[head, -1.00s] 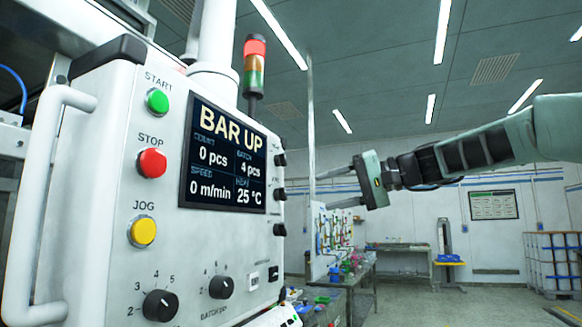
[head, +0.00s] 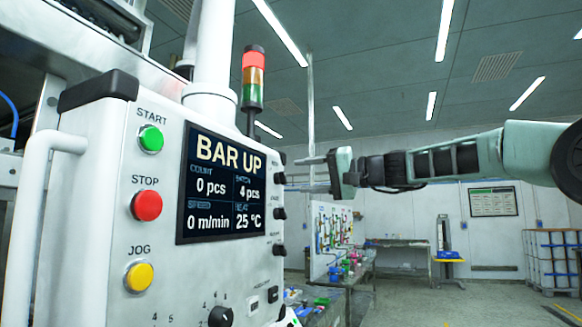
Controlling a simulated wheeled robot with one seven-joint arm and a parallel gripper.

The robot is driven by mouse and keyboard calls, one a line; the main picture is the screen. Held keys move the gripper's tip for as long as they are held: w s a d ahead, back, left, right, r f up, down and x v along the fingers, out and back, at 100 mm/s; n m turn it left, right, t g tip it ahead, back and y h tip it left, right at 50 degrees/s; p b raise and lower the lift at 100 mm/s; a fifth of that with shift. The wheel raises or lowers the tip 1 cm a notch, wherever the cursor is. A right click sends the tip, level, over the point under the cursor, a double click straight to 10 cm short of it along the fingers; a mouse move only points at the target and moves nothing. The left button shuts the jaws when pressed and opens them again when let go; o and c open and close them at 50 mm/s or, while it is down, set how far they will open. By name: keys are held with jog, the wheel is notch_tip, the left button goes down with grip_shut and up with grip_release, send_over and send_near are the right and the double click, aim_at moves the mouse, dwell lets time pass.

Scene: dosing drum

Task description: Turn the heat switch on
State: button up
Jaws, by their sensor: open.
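The white control panel (head: 100,215) fills the left of the head view. Its display (head: 222,185) reads BAR UP, 0 pcs, 4 pcs, 0 m/min and 25 °C. Several black switches, one of them a side switch (head: 279,213), line the panel's right edge. Their labels are too small or oblique to read, so I cannot tell which one is the heat switch or how it is set. My gripper (head: 308,174) is open and empty, its fingers pointing left toward that edge. It appears just right of the upper switches; the picture does not settle whether it touches.
Green START (head: 151,139), red STOP (head: 147,205) and yellow JOG (head: 139,277) buttons stick out of the panel front. A white handle (head: 40,200) runs along its left. A signal tower (head: 253,78) stands behind. A workbench (head: 340,285) is beyond, with open floor right.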

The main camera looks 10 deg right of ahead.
aim_at(281, 178)
jog(key=p+x, duration=0.1)
jog(key=x, duration=0.3)
jog(key=shift+w+a+p, duration=0.25)
jog(key=shift+a+p, duration=0.05)
jog(key=shift+p, duration=0.05)
jog(key=c, duration=1)
